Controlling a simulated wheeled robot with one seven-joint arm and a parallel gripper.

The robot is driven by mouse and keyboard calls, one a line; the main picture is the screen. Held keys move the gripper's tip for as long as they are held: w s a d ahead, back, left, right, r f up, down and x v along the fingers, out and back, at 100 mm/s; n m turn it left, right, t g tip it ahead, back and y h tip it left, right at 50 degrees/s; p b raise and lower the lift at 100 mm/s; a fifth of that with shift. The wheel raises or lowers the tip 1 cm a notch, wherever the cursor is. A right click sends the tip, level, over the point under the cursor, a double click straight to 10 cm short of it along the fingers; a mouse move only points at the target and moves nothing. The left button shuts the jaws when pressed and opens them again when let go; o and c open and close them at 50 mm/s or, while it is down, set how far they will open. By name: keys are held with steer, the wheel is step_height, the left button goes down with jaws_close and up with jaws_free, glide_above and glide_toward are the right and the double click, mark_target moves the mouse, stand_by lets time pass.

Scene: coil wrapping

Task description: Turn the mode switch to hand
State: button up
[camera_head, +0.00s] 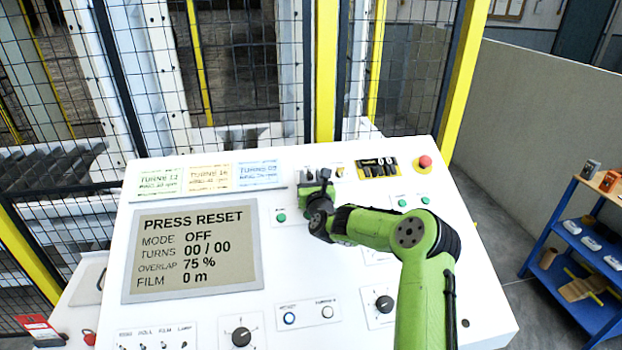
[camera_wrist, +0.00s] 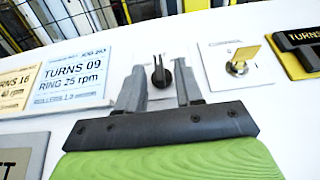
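A small black switch knob (camera_wrist: 158,74) on a white plate stands between my gripper's fingertips in the wrist view, its lever pointing up. Its label is too small to read, so I cannot tell for sure that it is the mode switch. My gripper (camera_head: 314,177) is at the upper middle of the sloped white console (camera_head: 290,250). Its two grey fingers are apart, with a gap on each side of the knob. In the head view the gripper mostly hides this knob. The display (camera_head: 195,250) reads PRESS RESET and MODE OFF.
A key switch with a yellow tag (camera_wrist: 238,62) is right of the knob. Recipe cards (camera_wrist: 75,75) lie to its left. A red stop button (camera_head: 425,162), green buttons and two larger black knobs (camera_head: 241,337) (camera_head: 384,303) are on the console. Mesh fencing stands behind.

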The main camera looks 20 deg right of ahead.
steer(key=shift+c, duration=0.5)
jaws_close()
